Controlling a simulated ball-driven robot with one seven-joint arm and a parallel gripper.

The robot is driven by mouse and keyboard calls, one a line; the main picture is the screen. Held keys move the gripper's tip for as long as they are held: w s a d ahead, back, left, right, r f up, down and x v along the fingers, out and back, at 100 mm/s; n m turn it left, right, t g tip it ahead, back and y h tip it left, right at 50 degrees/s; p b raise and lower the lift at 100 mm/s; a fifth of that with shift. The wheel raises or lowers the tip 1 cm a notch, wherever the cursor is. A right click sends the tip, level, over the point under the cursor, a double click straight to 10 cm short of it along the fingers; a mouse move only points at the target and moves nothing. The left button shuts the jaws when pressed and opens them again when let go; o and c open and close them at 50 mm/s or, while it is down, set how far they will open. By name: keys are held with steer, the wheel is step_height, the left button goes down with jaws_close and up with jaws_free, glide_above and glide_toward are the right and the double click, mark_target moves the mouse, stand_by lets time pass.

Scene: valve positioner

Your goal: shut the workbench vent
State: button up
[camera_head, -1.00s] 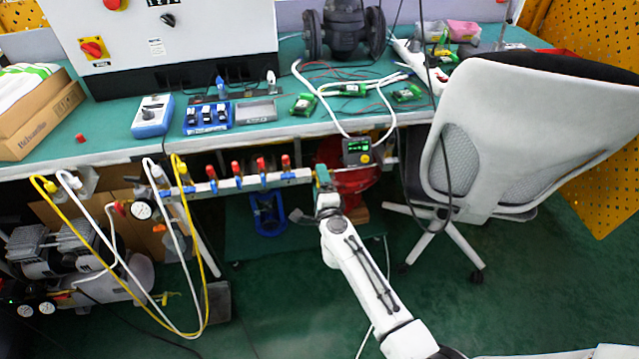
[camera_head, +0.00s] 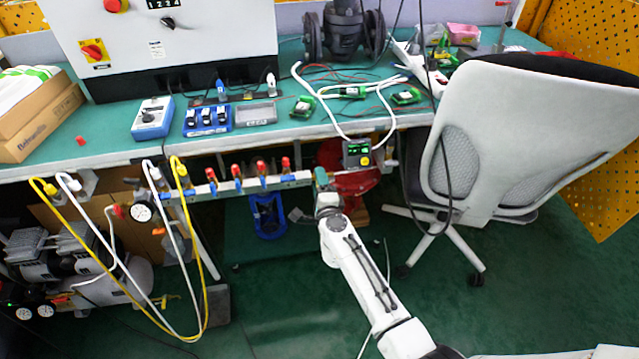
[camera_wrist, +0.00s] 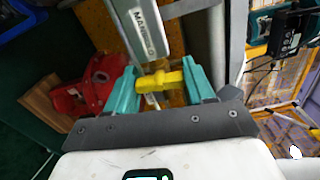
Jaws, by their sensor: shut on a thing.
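The bar manifold (camera_head: 292,179) runs along the front underside of the workbench, with several red-handled valves (camera_head: 262,167) on it. My gripper (camera_head: 321,178) is at its right end, below the bench edge. In the wrist view my gripper (camera_wrist: 160,82) has its two teal fingers on either side of a yellow valve handle (camera_wrist: 158,81), shut on it. The handle sits by the end of a grey metal bar with lettering. The valve's body is mostly hidden behind the handle and gripper.
A small display box (camera_head: 356,152) hangs at the bench edge just right of my gripper. A white office chair (camera_head: 520,140) stands to the right. Yellow and white hoses (camera_head: 205,290) loop down at the left. Red equipment (camera_wrist: 95,85) lies under the bench.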

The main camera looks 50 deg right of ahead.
steer(key=shift+n+p, duration=0.45)
steer(key=shift+n, duration=0.35)
steer(key=o, duration=1)
steer(key=shift+o, duration=0.2)
steer(key=shift+s+a, duration=0.1)
steer(key=p+v, duration=0.2)
steer(key=v, duration=0.8)
steer(key=shift+s+a, duration=0.25)
